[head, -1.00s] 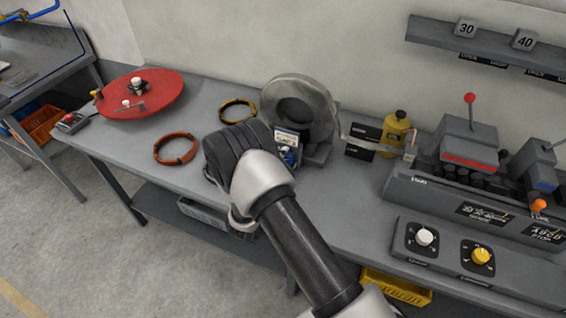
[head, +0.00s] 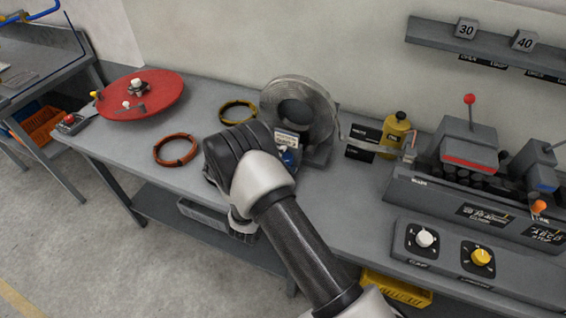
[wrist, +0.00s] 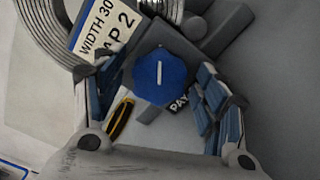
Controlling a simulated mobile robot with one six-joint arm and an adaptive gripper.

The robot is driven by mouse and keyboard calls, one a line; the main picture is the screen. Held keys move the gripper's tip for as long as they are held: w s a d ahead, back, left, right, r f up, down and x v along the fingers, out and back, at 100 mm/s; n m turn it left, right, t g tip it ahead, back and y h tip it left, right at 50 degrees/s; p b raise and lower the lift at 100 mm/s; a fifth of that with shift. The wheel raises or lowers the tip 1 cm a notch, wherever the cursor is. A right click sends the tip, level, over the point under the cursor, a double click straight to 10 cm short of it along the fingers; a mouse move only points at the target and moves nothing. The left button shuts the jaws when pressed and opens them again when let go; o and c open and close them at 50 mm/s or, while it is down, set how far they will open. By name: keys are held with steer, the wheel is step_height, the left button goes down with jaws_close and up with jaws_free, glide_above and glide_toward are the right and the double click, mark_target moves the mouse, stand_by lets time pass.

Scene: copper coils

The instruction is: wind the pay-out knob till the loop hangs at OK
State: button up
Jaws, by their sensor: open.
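The blue pay-out knob (wrist: 160,76) has a white mark line and sits between the two fingers of my gripper (wrist: 158,92) in the wrist view. The fingers are open, one on each side of it; a gap shows, and I cannot tell if either touches. In the head view the knob (head: 288,158) is partly hidden by my wrist, beside the foot of the grey coil (head: 329,112). A metal strip (head: 350,133) runs from the coil to the machine at the right. Dark label plates (head: 360,146) stand behind it; their words are too small to read, so the loop's level is unclear.
A card (wrist: 99,27) reading WIDTH 30 leans by the coil. An orange ring (head: 175,161), a yellow ring (head: 222,114) and a red turntable (head: 165,92) lie left. A yellow bottle (head: 396,128) and a panel with white (head: 425,239) and yellow (head: 481,257) knobs are right.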

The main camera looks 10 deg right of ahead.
steer(key=v, duration=1.2)
steer(key=s+d+r+m+g+h, duration=0.2)
steer(key=s+d+r+m+g, duration=0.25)
steer(key=d+r, duration=0.3)
steer(key=s+d+r+m+g+h, duration=0.2)
steer(key=s+d+r+m+g, duration=0.15)
steer(key=d+r+g, duration=0.35)
steer(key=s+d+r+m+g+y, duration=0.2)
steer(key=s+r+m+g+y, duration=0.25)
steer(key=s, duration=0.65)
steer(key=s+a+r+m+t+y, duration=0.3)
steer(key=s+a+r+t+y, duration=0.3)
steer(key=a+y, duration=0.4)
steer(key=shift+s+r, duration=0.3)
steer(key=shift+s, duration=0.55)
